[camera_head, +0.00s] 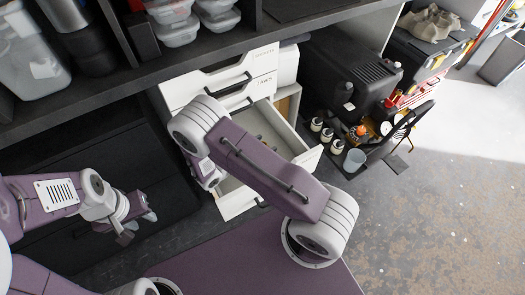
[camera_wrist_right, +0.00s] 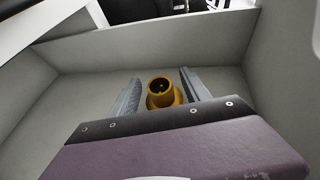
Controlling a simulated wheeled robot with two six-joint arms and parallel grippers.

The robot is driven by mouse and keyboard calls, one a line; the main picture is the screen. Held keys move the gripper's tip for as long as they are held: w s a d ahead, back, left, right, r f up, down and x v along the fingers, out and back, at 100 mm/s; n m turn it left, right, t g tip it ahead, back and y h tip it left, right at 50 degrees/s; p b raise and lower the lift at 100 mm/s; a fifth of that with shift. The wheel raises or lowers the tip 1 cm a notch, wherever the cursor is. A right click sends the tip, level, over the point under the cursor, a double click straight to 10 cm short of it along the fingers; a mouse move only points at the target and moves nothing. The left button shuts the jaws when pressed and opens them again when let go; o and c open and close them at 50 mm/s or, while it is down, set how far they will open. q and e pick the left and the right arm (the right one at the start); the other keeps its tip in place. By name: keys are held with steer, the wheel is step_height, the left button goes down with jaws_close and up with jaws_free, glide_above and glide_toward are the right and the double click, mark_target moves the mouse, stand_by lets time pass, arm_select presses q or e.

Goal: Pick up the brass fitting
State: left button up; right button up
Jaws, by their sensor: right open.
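The brass fitting (camera_wrist_right: 160,93), a yellow-gold flanged piece with a dark round opening, is on the floor of a grey-walled drawer (camera_wrist_right: 205,45) in the right wrist view. My right gripper (camera_wrist_right: 161,80) is open, with one finger on each side of the fitting. Gaps show between the fingers and the fitting. The fitting's lower part is partly hidden by my gripper body. In the head view, my right arm covers much of the open drawer (camera_head: 309,160) and hides its gripper. My left gripper (camera_head: 138,226) is at the left, away from the drawer; its jaw opening is unclear.
Closed white drawers (camera_head: 225,75) are above the open one. A shelf (camera_head: 200,62) with plastic containers runs across the upper left. Small jars (camera_head: 327,135), a clear cup (camera_head: 354,160) and a black machine (camera_head: 345,68) stand to the right. The concrete floor at lower right is clear.

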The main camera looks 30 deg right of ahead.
steer(key=shift+x, duration=1.25)
jaws_close()
steer(key=shift+a, duration=0.1)
step_height(320, 180, up, 10)
steer(key=p, duration=0.3)
